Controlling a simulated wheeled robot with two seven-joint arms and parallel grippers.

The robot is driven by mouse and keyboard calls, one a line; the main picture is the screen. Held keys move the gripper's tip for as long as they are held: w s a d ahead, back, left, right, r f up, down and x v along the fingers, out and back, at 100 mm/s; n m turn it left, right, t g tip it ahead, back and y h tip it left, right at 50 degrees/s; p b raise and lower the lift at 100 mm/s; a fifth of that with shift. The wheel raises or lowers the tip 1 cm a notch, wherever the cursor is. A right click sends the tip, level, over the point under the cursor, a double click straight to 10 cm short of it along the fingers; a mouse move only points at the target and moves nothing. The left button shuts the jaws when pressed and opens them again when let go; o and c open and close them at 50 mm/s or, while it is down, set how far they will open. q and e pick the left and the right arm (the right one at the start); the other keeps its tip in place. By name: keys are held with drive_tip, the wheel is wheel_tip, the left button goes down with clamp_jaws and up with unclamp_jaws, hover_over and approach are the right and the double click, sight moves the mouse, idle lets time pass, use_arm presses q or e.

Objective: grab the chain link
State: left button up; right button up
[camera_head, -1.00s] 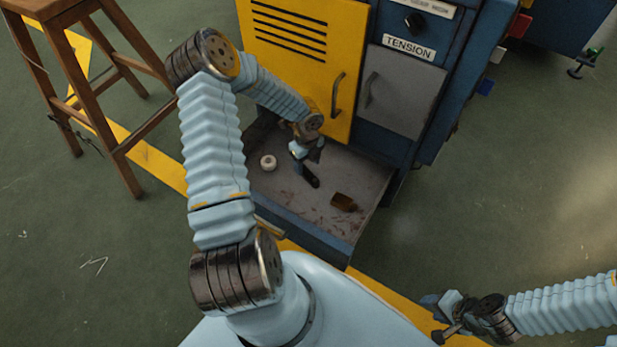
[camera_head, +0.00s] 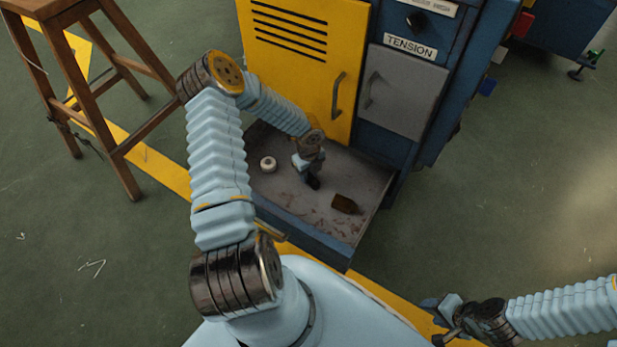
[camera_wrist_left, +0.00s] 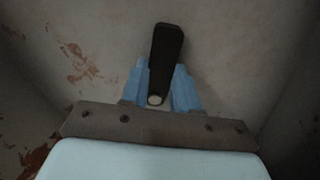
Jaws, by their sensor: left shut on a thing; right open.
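The chain link (camera_head: 314,184) is a dark, elongated bar inside the open drawer (camera_head: 290,222) of the blue cabinet. My left gripper (camera_head: 306,171) reaches down into the drawer and hides part of it. In the left wrist view the chain link (camera_wrist_left: 167,48) stands out between the light blue fingers (camera_wrist_left: 160,92), with a pale round spot at its near end. The left gripper is shut on it. I cannot tell whether the bar still touches the drawer floor. My right gripper (camera_head: 443,318) is open and empty at the lower right, away from the drawer.
A white ring-shaped piece (camera_head: 268,164) lies to the left in the drawer, and a brown block (camera_head: 346,204) to the right. A yellow door (camera_head: 300,60) and a grey door (camera_head: 402,92) stand above the drawer. A wooden stool (camera_head: 120,140) is at the left.

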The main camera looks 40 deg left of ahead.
use_arm(q)
clamp_jaws()
drive_tip(key=shift+r, duration=0.1)
